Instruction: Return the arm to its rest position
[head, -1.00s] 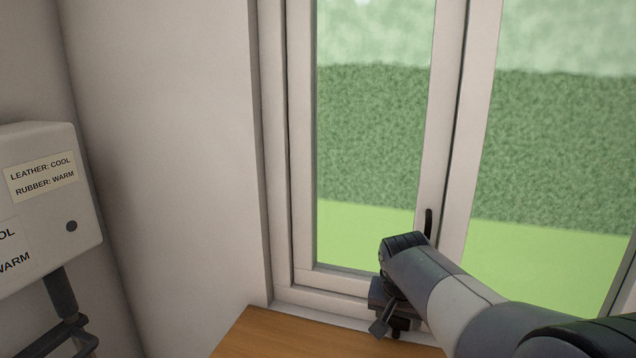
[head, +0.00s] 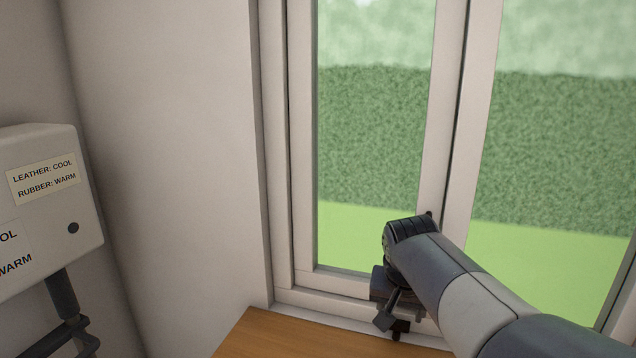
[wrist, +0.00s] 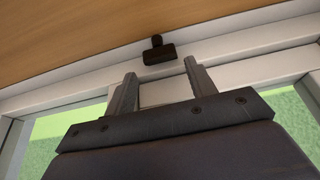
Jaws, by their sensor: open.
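My arm reaches in from the lower right of the head view, its wrist in front of the window frame. My gripper (head: 388,318) points down near the sill, partly hidden by my own wrist. In the wrist view my gripper's two fingers (wrist: 161,72) stand wide apart with nothing between them. A small dark fitting (wrist: 158,51) sits past the fingertips, where the frame meets the wood, apart from them.
A wooden surface (head: 265,335) lies below. A white labelled box (head: 45,205) hangs at left. The wall between is clear.

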